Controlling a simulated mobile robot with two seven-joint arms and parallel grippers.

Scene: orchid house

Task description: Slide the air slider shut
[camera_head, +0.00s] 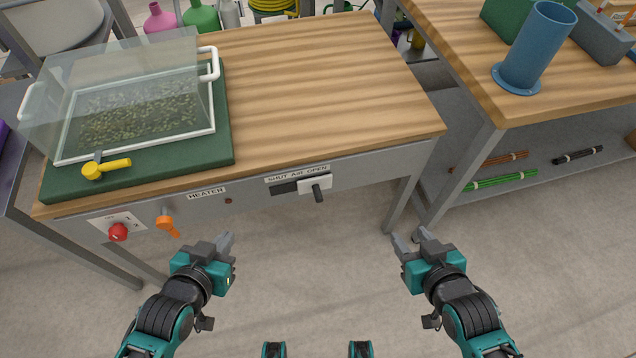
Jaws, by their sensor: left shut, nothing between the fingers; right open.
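The air slider (308,186) is a light plate with a dark knob on the table's grey front panel. It sits at the right, under the word OPEN of the label "SHUT AIR OPEN" (297,174). A dark slot (284,188) shows to its left, on the SHUT side. My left gripper (226,244) is shut and empty, in front of the panel, below and left of the slider. My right gripper (408,243) is open and empty, below and right of the slider. Neither gripper touches it.
An orange lever (167,224) and a red knob (118,232) stick out of the panel left of the slider. A clear cover (130,80) with white handles stands over a seedling tray on the green mat (215,155). A yellow-handled tool (105,169) lies at the mat's front.

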